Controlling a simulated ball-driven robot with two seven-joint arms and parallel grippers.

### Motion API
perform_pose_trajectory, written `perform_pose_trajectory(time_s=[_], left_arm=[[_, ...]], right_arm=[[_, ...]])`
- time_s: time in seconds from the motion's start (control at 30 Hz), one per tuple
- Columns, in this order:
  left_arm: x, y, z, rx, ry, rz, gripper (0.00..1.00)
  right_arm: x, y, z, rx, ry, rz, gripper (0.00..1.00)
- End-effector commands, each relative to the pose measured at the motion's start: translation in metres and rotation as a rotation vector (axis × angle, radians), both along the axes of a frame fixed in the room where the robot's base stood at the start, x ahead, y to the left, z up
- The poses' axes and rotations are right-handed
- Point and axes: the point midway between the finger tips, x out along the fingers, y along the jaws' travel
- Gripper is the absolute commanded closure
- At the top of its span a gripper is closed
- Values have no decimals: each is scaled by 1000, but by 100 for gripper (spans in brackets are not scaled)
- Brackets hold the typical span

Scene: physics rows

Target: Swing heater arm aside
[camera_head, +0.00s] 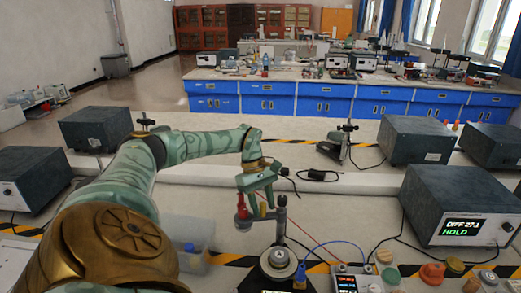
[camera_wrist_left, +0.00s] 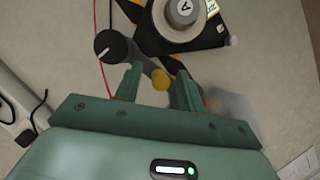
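The heater arm (camera_wrist_left: 150,68) is a grey bar leading from a black knob (camera_wrist_left: 115,47) on an upright post (camera_head: 281,222). A red heater head (camera_head: 242,214) hangs at its other end, left of the post in the head view. A small yellow knob (camera_wrist_left: 160,80) sits on the bar. My left gripper (camera_head: 258,203) is above the bar; in the left wrist view its fingers (camera_wrist_left: 157,87) stand apart on either side of the yellow knob, with gaps. The bar's far end is partly hidden by a finger. My right gripper is not in view.
Cables and a digital meter box (camera_head: 462,210) lie to the right. Several small coloured items stand at the front right.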

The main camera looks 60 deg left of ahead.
Motion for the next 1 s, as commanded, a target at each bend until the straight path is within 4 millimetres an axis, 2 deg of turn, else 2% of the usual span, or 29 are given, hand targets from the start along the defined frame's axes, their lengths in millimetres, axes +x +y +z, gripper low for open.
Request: perform_pose_trajectory(time_s=[0.17,0.4,0.6,0.77,1.0], left_arm=[[0,11,26,2,-5,4,60],[0,36,90,0,-7,4,60],[0,53,132,-1,-6,5,60],[-1,61,147,0,-3,3,60],[-1,63,149,1,-1,1,60]], right_arm=[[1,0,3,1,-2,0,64],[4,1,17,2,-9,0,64],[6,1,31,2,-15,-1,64],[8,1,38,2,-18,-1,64],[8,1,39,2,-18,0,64]])
